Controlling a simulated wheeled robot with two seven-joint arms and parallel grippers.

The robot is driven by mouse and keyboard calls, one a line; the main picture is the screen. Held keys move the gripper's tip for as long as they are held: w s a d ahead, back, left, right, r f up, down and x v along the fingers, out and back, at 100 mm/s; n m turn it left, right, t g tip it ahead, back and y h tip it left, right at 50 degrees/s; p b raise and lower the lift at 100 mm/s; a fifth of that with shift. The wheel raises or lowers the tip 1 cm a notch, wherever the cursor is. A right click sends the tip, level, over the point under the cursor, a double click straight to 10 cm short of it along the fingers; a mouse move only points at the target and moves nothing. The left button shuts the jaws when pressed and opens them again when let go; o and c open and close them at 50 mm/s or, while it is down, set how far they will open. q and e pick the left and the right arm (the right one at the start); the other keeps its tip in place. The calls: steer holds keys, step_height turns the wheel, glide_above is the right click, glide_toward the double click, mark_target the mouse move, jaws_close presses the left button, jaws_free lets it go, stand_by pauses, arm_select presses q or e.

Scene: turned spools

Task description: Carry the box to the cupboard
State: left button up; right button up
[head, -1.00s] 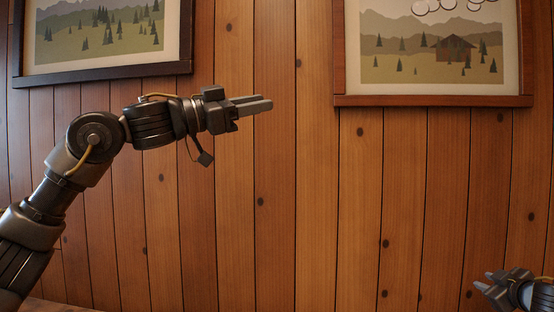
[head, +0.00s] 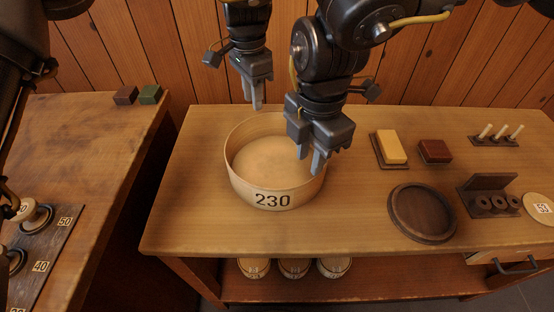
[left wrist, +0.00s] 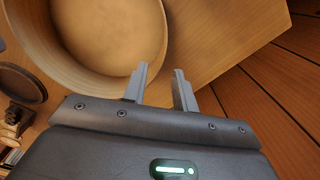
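The box, a round pale wooden tub (head: 272,200) marked 230, stands open and upright on the wooden table, looking empty. Its inside also fills the upper left of the left wrist view (left wrist: 110,35). My left gripper (head: 256,103) is over the box's far rim, pointing down. In the left wrist view its two fingers (left wrist: 159,88) are apart with nothing held between them. My right gripper (head: 311,160) points down at the box's right side, fingers parted; whether they straddle the wall is unclear. I cannot make out a cupboard in these views.
On the table (head: 190,220) to the right are a yellow block (head: 391,147), a dark red block (head: 435,151), a round dark tray (head: 421,212) and a peg rack (head: 495,140). Several round containers (head: 293,268) sit on the shelf below. A gap separates the left table (head: 110,150).

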mark_target(256, 141)
arm_select(q)
steer(key=shift+a, duration=0.15)
arm_select(e)
steer(key=shift+d+f, duration=0.1)
steer(key=shift+d, duration=0.05)
